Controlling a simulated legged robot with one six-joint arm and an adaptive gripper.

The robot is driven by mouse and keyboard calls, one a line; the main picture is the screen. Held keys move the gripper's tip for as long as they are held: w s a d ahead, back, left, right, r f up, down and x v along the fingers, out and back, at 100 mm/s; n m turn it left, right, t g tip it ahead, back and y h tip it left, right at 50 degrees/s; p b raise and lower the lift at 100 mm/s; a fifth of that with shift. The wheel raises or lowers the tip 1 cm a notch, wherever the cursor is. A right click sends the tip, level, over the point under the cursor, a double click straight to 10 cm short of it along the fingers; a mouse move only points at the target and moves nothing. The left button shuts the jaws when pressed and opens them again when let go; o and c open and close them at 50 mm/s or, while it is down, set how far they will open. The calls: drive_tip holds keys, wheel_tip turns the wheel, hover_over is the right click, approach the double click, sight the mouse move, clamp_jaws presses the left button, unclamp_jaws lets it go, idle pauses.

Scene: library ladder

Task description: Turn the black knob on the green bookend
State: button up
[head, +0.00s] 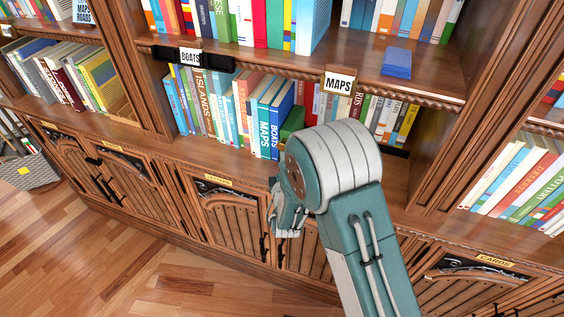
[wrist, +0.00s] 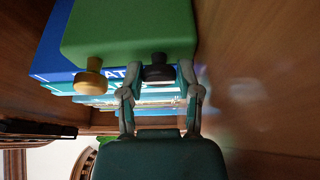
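The green bookend (wrist: 130,30) fills the top of the wrist view, beside blue and teal books. A black knob (wrist: 158,72) and a yellow-brown knob (wrist: 90,82) stick out of it. The yellow-brown knob is to the left, outside the fingers. In the head view, part of the green bookend (head: 292,122) shows at the right end of the books.
Blue books (head: 281,119) stand left of the bookend, and more books (head: 404,124) stand behind my arm. A shelf board with a MAPS label (head: 339,83) runs above. Cabinet doors (head: 230,220) are below. In the wrist view, bare wood (wrist: 260,80) lies to the right.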

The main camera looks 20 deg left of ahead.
drive_tip(key=shift+o, duration=1.4)
drive_tip(key=shift+d+f, duration=0.15)
drive_tip(key=shift+f, duration=0.1)
